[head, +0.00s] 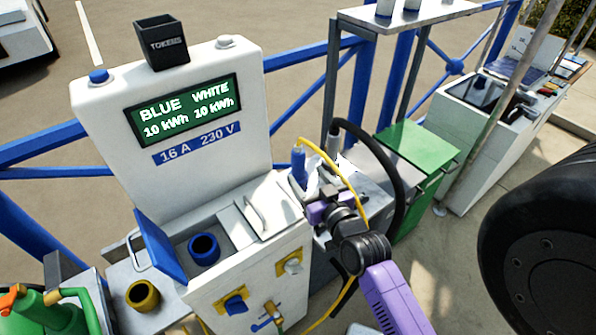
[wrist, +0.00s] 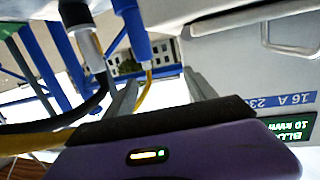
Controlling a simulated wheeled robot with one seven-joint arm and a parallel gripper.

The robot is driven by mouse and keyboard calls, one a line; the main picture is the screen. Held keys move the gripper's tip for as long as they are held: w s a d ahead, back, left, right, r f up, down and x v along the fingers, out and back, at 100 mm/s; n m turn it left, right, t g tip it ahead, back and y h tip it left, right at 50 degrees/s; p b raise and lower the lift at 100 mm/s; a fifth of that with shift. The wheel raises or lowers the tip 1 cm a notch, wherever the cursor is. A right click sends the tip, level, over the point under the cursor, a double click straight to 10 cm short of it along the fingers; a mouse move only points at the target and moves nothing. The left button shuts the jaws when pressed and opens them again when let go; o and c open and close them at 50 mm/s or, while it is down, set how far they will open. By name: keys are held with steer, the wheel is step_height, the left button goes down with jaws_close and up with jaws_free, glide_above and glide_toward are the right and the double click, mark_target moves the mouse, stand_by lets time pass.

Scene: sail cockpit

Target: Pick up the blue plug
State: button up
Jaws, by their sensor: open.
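The blue plug (head: 299,168) stands upright with a yellow cable looping from its top, to the right of the white power pedestal. In the wrist view the blue plug (wrist: 132,30) is near the top, just beyond the fingertips and toward the left finger. My gripper (head: 315,178) is open and empty, close beside the plug on its right. In the wrist view my gripper (wrist: 160,80) has its two grey fingers apart, with the yellow cable seen between them. I cannot tell whether a finger touches the plug.
A grey plug (head: 334,146) with a thick black cable (head: 402,180) stands close behind the blue plug. The white pedestal (head: 190,85) has an open blue-lidded socket (head: 204,248). A green box (head: 418,148) stands to the right. A black tyre (head: 545,250) fills the right edge.

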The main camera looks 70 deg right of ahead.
steer(key=g, duration=0.1)
glide_toward(301, 165)
step_height(301, 165, up, 3)
steer(key=w+d, duration=0.2)
steer(key=d, duration=0.1)
steer(key=shift+g+y, duration=0.3)
steer(key=shift+y, duration=0.4)
steer(key=w+d+f, duration=0.1)
steer(key=w+f, duration=0.1)
steer(key=w+d+f, duration=0.2)
steer(key=shift+w+d+f+p, duration=0.15)
steer(key=shift+d+f+p, duration=0.15)
steer(key=shift+f, duration=0.05)
steer(key=shift+x, duration=3)
steer(key=shift+a, duration=0.1)
jaws_close()
